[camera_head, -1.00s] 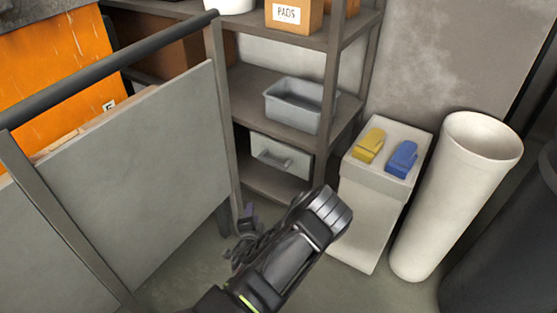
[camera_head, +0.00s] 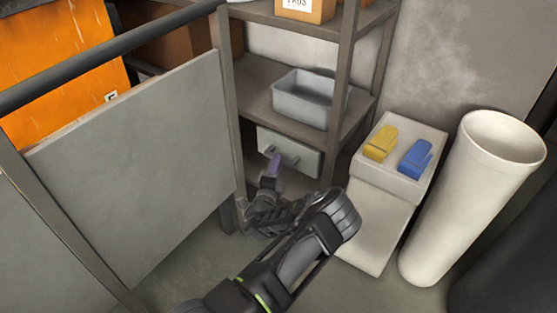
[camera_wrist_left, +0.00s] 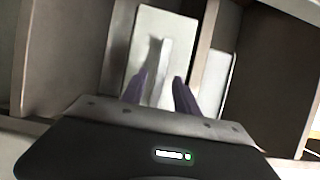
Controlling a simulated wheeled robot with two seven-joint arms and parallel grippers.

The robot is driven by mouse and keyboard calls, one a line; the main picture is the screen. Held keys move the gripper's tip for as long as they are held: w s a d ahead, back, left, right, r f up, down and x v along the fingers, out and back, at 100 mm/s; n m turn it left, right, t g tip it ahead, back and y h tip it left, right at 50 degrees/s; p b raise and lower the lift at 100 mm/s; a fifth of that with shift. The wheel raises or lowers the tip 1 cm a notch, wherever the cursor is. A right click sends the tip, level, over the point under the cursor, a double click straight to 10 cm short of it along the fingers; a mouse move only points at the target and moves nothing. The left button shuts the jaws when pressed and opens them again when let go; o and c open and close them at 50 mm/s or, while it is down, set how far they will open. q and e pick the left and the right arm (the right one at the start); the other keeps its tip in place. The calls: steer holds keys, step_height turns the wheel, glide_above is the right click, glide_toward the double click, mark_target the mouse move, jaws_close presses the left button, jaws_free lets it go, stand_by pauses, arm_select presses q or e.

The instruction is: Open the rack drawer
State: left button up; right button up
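The rack drawer (camera_head: 305,160) is a pale grey-green front with a bar handle (camera_head: 291,160), low in the rack under a shelf. It looks shut. My left gripper (camera_head: 273,167) is at the left part of the handle in the head view. In the left wrist view, the drawer front (camera_wrist_left: 183,28) fills the upper middle. The handle (camera_wrist_left: 157,62) stands out toward me, in line with the gap between the two purple fingers of my left gripper (camera_wrist_left: 160,92). The fingers are apart and I cannot tell whether they touch the handle. My right gripper is not in view.
A grey bin (camera_head: 303,98) sits on the shelf above the drawer. A grey panel (camera_head: 140,165) with a dark rail stands at the left. A pale box (camera_head: 375,225) with yellow and blue clips on top and a white cylinder (camera_head: 470,195) stand at the right.

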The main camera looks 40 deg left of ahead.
arm_select(q)
steer(key=shift+x, duration=1.85)
jaws_close()
